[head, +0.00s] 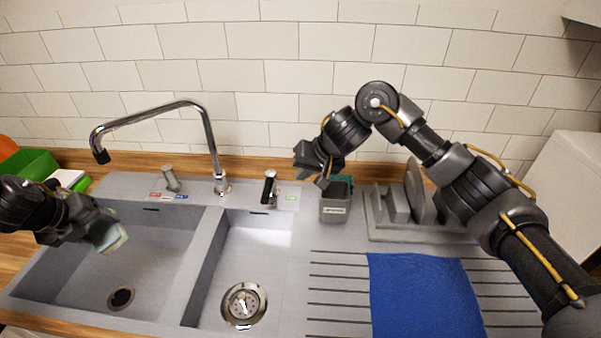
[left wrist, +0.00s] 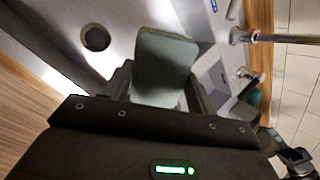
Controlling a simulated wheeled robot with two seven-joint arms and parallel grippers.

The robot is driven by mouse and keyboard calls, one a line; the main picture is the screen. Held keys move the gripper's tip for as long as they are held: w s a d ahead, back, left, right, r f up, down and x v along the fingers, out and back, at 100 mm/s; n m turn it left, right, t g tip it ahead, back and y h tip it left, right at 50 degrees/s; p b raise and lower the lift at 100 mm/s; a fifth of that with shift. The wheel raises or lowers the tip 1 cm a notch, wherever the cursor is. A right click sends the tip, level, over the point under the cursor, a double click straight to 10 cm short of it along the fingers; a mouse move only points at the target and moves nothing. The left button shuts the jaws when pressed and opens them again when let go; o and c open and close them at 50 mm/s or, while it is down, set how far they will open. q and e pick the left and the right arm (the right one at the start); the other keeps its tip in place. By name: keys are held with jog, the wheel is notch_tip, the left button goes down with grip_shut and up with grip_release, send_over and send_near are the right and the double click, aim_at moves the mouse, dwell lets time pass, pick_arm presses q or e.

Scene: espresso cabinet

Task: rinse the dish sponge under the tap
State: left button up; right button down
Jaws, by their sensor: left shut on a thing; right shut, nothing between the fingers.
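The dish sponge (head: 116,240) is a pale block with a greenish side, shut in my left gripper (head: 100,232) over the left basin (head: 150,262). In the left wrist view the sponge (left wrist: 165,62) sticks out between the fingers. The chrome tap (head: 213,140) arches left, and its dark spout end is above the sponge in the picture; I cannot tell whether it is straight above. No water shows. A grey lever (head: 171,178) stands by red and blue labels. A dark-topped lever (head: 269,188) stands by a green label. My right gripper (head: 318,172) is shut and empty near the grey caddy.
The grey caddy (head: 335,208) holds something green. A dish rack (head: 400,234) with plates stands right of it, under my right arm. A blue cloth (head: 425,295) lies on the drainboard. A green box (head: 30,163) is at far left. The right basin (head: 262,245) is empty.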

aim_at(98, 235)
pick_arm(q)
jog(key=s+r, duration=0.1)
jog(key=s+r+p, duration=0.1)
jog(key=s, duration=0.1)
jog(key=shift+a+r+p, duration=0.3)
jog(key=shift+r, duration=0.05)
jog(key=shift+s+a+r, duration=0.1)
jog(key=shift+s+r, duration=0.45)
jog(key=shift+s, duration=0.25)
